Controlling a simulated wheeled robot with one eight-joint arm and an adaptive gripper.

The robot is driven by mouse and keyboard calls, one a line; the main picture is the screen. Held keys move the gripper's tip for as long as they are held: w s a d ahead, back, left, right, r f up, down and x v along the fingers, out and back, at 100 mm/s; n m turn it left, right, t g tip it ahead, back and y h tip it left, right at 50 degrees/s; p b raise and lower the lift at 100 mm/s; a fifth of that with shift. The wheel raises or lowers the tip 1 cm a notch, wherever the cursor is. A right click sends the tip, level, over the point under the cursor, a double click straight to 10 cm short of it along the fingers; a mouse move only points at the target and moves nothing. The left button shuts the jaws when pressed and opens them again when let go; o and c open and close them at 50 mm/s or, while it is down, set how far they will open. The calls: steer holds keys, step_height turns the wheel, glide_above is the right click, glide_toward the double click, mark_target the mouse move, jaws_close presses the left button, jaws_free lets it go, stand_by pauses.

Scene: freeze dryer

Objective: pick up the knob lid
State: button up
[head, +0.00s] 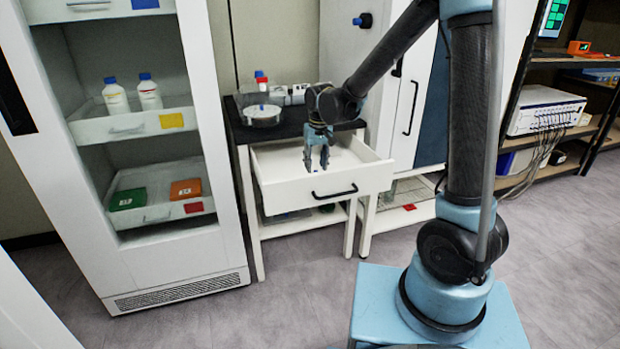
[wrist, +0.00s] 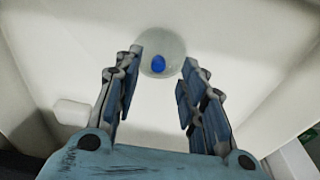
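The knob lid (wrist: 158,63) shows in the wrist view as a pale, see-through round disc with a blue knob in its middle. It lies on the white floor of the open drawer (head: 268,184). My gripper (head: 316,166) points down into the drawer and is open. In the wrist view its two fingertips (wrist: 163,72) stand to the left and right of the lid, with nothing held between them. I cannot tell how far the tips are above the lid. In the head view I cannot make out the lid in the drawer.
The drawer walls surround my gripper. On the dark tabletop (head: 283,127) behind stand a clear round container (head: 262,116) and small bottles (head: 262,80). An open white cabinet (head: 228,215) stands left, with bottles and boxes on its trays.

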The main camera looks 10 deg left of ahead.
steer(key=shift+w+f, duration=0.2)
steer(key=shift+f, duration=1.25)
jaws_close()
steer(key=shift+r, duration=0.1)
